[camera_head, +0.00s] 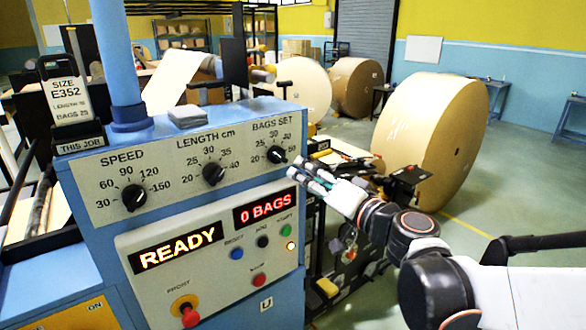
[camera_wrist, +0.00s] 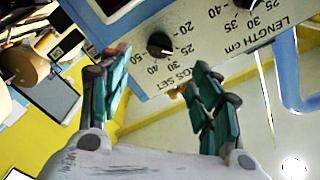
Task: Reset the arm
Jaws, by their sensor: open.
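My arm reaches in from the right in the head view. My gripper (camera_head: 297,173) is open and empty, just right of the blue machine's control panel (camera_head: 170,173) and below the BAGS SET knob (camera_head: 276,154). The wrist view shows my gripper (camera_wrist: 158,62) with its two green-padded fingers spread apart. The BAGS SET knob (camera_wrist: 160,44) appears there upside down, beyond the gap between the fingertips. The fingers hold nothing, and I cannot tell how far the tips are from the panel. The SPEED knob (camera_head: 134,198) and LENGTH knob (camera_head: 213,173) are farther left.
The displays read READY (camera_head: 176,247) and 0 BAGS (camera_head: 268,209). Small buttons lie below them, and a red knob (camera_head: 188,314) on a yellow base is at lower left. A large kraft roll (camera_head: 428,135) stands behind my arm. Open floor lies right.

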